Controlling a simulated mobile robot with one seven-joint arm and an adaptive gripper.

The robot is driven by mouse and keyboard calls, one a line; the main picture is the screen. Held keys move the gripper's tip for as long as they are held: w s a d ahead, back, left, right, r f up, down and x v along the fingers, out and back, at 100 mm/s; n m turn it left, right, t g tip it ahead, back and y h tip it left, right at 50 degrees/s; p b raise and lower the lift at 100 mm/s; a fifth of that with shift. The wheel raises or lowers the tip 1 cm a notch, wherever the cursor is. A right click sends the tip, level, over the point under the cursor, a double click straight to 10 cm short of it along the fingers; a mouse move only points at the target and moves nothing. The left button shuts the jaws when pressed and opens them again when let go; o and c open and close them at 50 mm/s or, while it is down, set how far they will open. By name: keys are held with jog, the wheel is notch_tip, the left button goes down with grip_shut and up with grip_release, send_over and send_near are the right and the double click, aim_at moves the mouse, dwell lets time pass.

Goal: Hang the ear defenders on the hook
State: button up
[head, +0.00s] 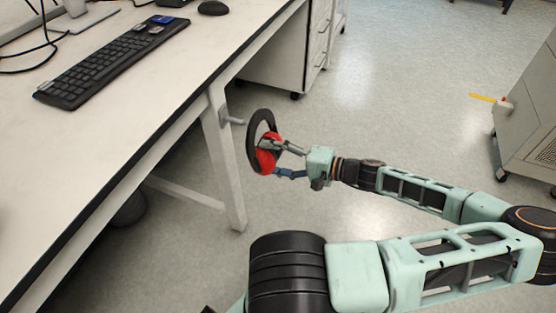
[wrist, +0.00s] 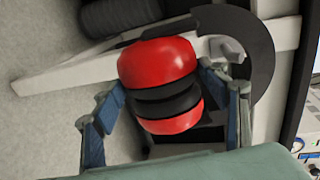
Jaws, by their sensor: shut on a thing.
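The ear defenders have red cups (head: 266,160) and a black headband (head: 252,126). In the wrist view the two red cups (wrist: 158,68) lie between my fingers, with the headband (wrist: 262,50) curving to the upper right. My gripper (head: 272,158) is shut on the ear defenders and holds them in the air beside the desk leg, headband upward. The grey hook (head: 234,121) sticks out from the upper part of the desk leg, just left of the headband. In the head view a small gap seems to show between them; the exact depth is unclear.
The white desk (head: 110,110) fills the left, with a black keyboard (head: 112,64) and mouse (head: 213,8) on it. Its leg (head: 222,165) stands left of my gripper. A drawer unit (head: 285,55) is behind, and a grey cabinet (head: 530,120) stands right. Open floor lies between.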

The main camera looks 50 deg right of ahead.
jog(key=shift+r+b+x, duration=0.2)
jog(key=shift+b+x, duration=0.25)
jog(key=shift+x, duration=0.95)
jog(key=shift+r+b+x, duration=0.25)
jog(key=shift+b+x, duration=0.2)
jog(key=shift+x, duration=0.95)
jog(key=shift+w+a+f, duration=0.35)
jog(key=shift+w+f, duration=0.05)
jog(key=shift+w, duration=0.25)
jog(key=shift+f, duration=0.1)
jog(key=o, duration=1.9)
jog(key=shift+c, duration=0.2)
jog(key=shift+s, duration=0.1)
jog(key=v, duration=1.1)
jog(key=shift+s+d, duration=0.25)
jog(key=shift+s, duration=0.05)
